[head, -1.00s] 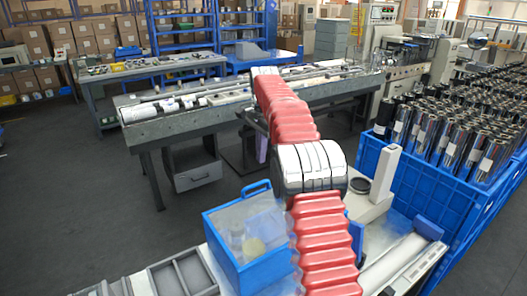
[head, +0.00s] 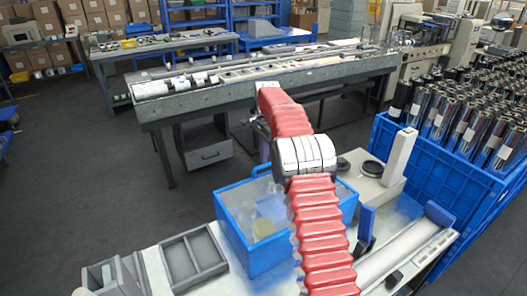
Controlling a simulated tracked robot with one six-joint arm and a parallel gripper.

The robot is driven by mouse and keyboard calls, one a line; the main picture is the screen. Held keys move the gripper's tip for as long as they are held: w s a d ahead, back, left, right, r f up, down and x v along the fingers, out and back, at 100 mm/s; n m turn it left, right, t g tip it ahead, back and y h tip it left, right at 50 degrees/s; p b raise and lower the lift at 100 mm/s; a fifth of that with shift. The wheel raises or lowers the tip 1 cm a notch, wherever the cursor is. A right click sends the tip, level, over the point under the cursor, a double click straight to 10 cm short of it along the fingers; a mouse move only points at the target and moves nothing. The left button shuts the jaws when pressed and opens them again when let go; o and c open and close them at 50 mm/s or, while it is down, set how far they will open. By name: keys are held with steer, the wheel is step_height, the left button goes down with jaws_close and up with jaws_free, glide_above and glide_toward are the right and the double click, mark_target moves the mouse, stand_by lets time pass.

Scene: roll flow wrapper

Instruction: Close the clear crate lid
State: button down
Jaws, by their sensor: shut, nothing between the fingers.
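A blue crate (head: 262,258) stands on the white bench in front of me, partly behind my red arm. Through its top I see a cloudy, see-through surface (head: 248,208) with pale yellow and bluish things below it. I cannot tell the clear lid apart from the crate's opening, nor how far it is open. A blue handle-like loop (head: 262,168) rises at the crate's back edge, next to my arm. My arm reaches over the crate and away from me. Its far end is beyond the crate, and the gripper's fingers are hidden behind the arm.
A grey divided tray (head: 192,257) lies left of the crate. A white post (head: 399,157) and a black ring (head: 372,168) stand to the right. A large blue crate (head: 425,165) of shiny rolls is further right. A long workbench (head: 200,112) stands behind.

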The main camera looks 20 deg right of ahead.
steer(key=shift+f, duration=0.1)
stand_by(0.3)
step_height(320, 180, up, 14)
steer(key=shift+s+f, duration=0.2)
steer(key=shift+s, duration=0.1)
stand_by(0.6)
steer(key=shift+d, duration=0.1)
stand_by(0.5)
